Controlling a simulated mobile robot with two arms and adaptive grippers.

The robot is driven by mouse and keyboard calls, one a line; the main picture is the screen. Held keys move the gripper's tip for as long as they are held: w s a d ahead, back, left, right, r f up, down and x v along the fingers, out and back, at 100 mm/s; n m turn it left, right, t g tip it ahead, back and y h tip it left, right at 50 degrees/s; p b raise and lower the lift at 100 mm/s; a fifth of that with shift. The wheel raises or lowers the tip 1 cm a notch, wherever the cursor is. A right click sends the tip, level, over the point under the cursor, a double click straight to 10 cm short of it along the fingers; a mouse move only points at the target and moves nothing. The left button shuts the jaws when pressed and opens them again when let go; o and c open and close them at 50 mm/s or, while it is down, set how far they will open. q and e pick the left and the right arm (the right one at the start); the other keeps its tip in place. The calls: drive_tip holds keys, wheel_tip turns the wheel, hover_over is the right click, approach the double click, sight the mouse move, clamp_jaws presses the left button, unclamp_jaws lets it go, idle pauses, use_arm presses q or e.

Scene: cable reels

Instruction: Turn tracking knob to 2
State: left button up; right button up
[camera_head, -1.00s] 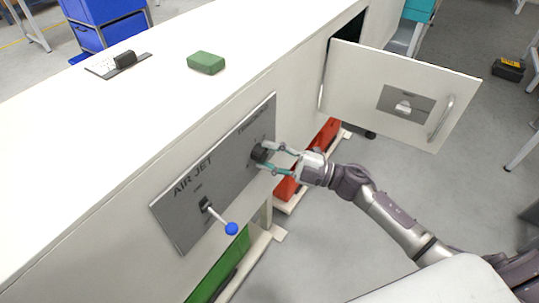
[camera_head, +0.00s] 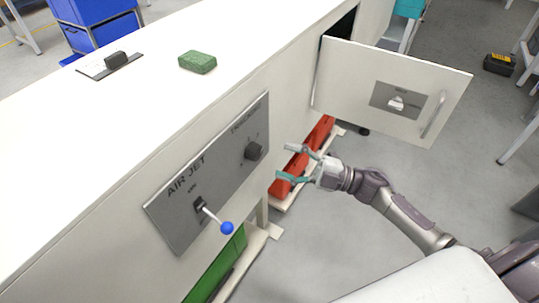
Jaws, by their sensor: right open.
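The black tracking knob (camera_head: 253,151) sits on the right part of the grey control panel (camera_head: 222,180), below the TRACKING label. The small marks around it are too small to read. My right gripper (camera_head: 281,162) is open and empty, to the right of the knob and apart from it, with its fingers pointing at the panel. Nothing covers the knob. My left gripper is not in view.
The air jet lever with a blue ball (camera_head: 227,228) sticks out at the panel's lower left. An open cabinet door (camera_head: 350,85) stands beyond my right gripper. A green block (camera_head: 197,62) lies on the white top. Red (camera_head: 290,175) and green boxes are low beneath.

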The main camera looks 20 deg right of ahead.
drive_tip(key=v, duration=0.6)
drive_tip(key=shift+a, duration=0.1)
drive_tip(key=w+d+f+m+t+h, duration=0.1)
drive_tip(key=d+f+m+t+h, duration=0.1)
drive_tip(key=f+m+h, duration=0.3)
drive_tip(key=w+d+f+m+t+h, duration=0.2)
drive_tip(key=f+m, duration=0.1)
drive_tip(key=f, duration=0.3)
drive_tip(key=s+d+f+m+g+h, duration=0.15)
drive_tip(key=s+f+m+h, duration=0.25)
drive_tip(key=f, duration=0.8)
drive_tip(key=s+d+f+m+g+h, duration=0.15)
drive_tip(key=s+f+m+h, duration=0.3)
drive_tip(key=f, duration=0.75)
drive_tip(key=s+a+f+m+g+h, duration=0.25)
drive_tip(key=s+f+g, duration=0.25)
drive_tip(key=s+f, duration=0.8)
drive_tip(key=s+a+f+m+g, duration=0.1)
drive_tip(key=s+a+f+g, duration=0.2)
drive_tip(key=s, duration=0.6)
drive_tip(key=s+a+f+m+g, duration=0.1)
drive_tip(key=s+a+f+g, duration=0.1)
drive_tip(key=s, duration=0.7)
drive_tip(key=shift+s+a+f+m+g+y, duration=0.35)
drive_tip(key=shift+a+f, duration=0.2)
drive_tip(key=shift+a, duration=0.3)
